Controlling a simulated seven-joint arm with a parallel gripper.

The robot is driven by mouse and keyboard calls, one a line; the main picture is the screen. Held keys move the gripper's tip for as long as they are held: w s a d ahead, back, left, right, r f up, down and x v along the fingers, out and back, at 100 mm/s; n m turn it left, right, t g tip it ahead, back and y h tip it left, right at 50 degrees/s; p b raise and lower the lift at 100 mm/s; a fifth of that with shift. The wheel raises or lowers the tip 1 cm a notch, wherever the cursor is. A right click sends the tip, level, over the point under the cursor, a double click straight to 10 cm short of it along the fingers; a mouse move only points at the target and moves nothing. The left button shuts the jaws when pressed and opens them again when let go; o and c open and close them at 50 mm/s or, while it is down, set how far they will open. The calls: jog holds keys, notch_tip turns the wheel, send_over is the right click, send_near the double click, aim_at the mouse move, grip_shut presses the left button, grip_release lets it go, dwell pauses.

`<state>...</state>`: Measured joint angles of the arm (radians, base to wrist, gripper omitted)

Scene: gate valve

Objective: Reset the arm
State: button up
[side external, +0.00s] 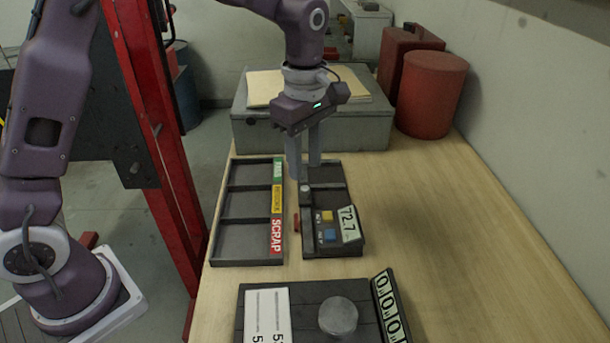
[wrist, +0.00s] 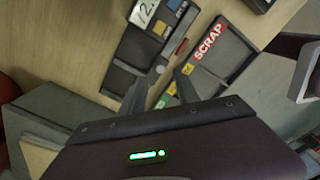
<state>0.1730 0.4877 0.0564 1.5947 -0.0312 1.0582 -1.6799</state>
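My gripper (side external: 304,172) points down above the back part of a dark measuring device (side external: 334,242) with a 72.7 display. Its two fingers are apart with a gap between them, and I see nothing held. In the wrist view the fingers (wrist: 158,88) also stand apart. A small round metal knob (wrist: 160,69) on the device shows just beyond them, and it also shows in the side view (side external: 305,188). I cannot tell whether the fingertips touch the device.
A sorting tray (side external: 216,215) with green, yellow and red SCRAP labels lies left of the device. A scale (side external: 300,290) reading zeros holds a metal disc (side external: 338,316) at the front. A grey box (side external: 350,130) and red canister (side external: 430,92) stand behind. The table's right is clear.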

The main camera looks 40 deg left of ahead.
notch_tip(320, 180, up, 2)
jog(key=s+a+r+m+t, duration=0.2)
jog(key=s+r+m, duration=0.3)
jog(key=s+r, duration=0.2)
jog(key=s+a+m+t, duration=0.1)
jog(key=s+m, duration=0.5)
jog(key=s, duration=0.3)
jog(key=s+a+m+t, duration=0.2)
jog(key=s+m, duration=0.5)
jog(key=s, duration=0.2)
jog(key=shift+s+a+f+t, duration=0.15)
jog(key=shift+a+f+t, duration=0.05)
jog(key=shift+a+t, duration=0.1)
